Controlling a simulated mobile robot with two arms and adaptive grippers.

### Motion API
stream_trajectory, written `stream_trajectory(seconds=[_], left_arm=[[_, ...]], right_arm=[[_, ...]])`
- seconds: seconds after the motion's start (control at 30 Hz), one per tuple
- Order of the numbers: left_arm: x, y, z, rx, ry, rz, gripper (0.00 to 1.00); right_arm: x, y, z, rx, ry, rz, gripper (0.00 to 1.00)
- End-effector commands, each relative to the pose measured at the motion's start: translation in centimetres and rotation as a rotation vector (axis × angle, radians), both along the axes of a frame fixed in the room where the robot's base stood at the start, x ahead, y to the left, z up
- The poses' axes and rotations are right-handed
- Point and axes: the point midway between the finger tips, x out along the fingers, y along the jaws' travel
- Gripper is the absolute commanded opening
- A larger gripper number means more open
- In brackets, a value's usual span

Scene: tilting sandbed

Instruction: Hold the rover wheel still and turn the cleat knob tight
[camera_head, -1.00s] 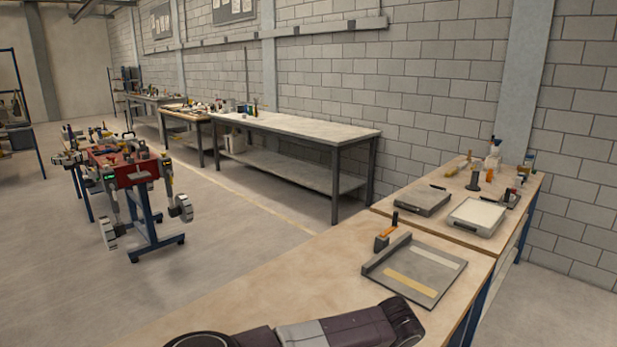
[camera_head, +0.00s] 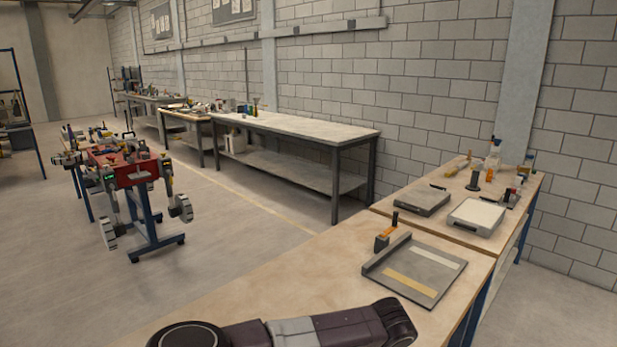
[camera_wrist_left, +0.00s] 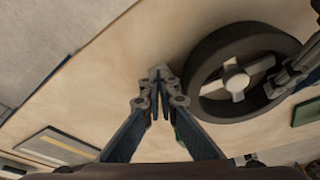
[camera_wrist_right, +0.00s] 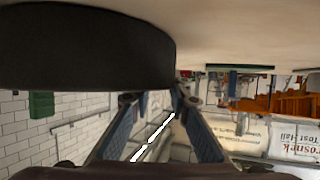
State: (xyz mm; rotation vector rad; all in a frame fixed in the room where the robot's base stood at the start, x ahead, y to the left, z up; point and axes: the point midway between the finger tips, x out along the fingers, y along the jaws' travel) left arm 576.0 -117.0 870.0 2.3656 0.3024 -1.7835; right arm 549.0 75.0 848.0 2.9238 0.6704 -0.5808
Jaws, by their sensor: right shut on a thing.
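The rover wheel (camera_wrist_left: 201,93), a dark tyre with a light four-spoked hub, is in the left wrist view, right of centre, over the wooden bench top. My right gripper (camera_wrist_left: 275,88) is at the right side of its rim and is shut on it. In the right wrist view, the dark tyre (camera_wrist_right: 80,50) fills the upper left, just above the right gripper's fingertips (camera_wrist_right: 155,92). My left gripper (camera_wrist_left: 158,76) has its fingertips together, empty, just left of the tyre. I cannot make out the cleat knob. The head view shows neither gripper nor the wheel.
In the head view, a grey tray with pale strips (camera_head: 437,252) and an orange-handled tool (camera_head: 384,238) are on the bench (camera_head: 290,265). A second bench behind holds boxes and small items. A wheeled rover on a stand (camera_head: 130,180) is at left.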

Motion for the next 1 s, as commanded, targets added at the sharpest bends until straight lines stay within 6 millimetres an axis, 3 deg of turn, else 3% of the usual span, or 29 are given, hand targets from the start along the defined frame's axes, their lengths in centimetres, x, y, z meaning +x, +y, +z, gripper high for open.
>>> stream_trajectory(seconds=[0.4,1.0], left_arm=[[0.2,1.6,0.0,0.009,-0.006,0.007,0.00],[0.4,2.0,0.1,0.009,-0.008,0.009,0.00]], right_arm=[[-0.1,-0.3,-0.4,-0.004,0.008,-0.005,0.00],[0.0,-0.4,-0.4,-0.005,0.009,-0.007,0.00]])
